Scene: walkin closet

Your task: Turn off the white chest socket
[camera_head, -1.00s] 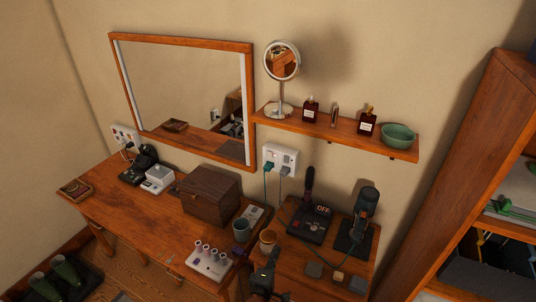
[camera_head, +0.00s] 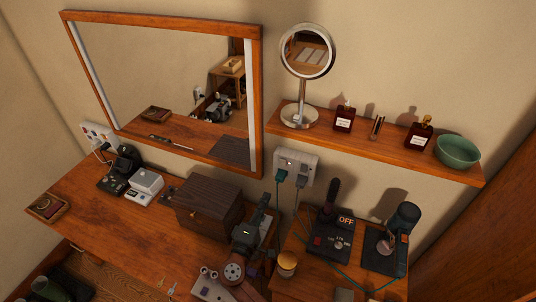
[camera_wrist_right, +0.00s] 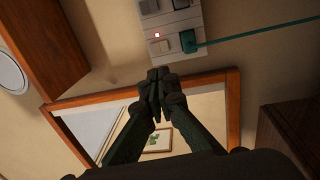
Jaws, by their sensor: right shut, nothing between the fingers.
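The white double socket (camera_head: 297,163) is on the wall between the mirror and the small shelf, above the chest (camera_head: 290,245). A teal plug (camera_head: 281,176) and a grey plug (camera_head: 300,183) are in it. In the right wrist view the socket (camera_wrist_right: 171,22) shows a lit red light beside a white rocker switch and the teal plug (camera_wrist_right: 187,41). My right gripper (camera_head: 264,201) is shut and empty, below and left of the socket. In the wrist view its fingertips (camera_wrist_right: 158,75) are just under the socket, apparently apart from it. My left gripper is out of view.
A dark wooden box (camera_head: 208,202) stands left of my right gripper. A styling tool on a base marked OFF (camera_head: 334,235) and another on a dark stand (camera_head: 386,245) are on the right. The shelf (camera_head: 375,145) overhangs. Another socket (camera_head: 98,136) is at far left.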

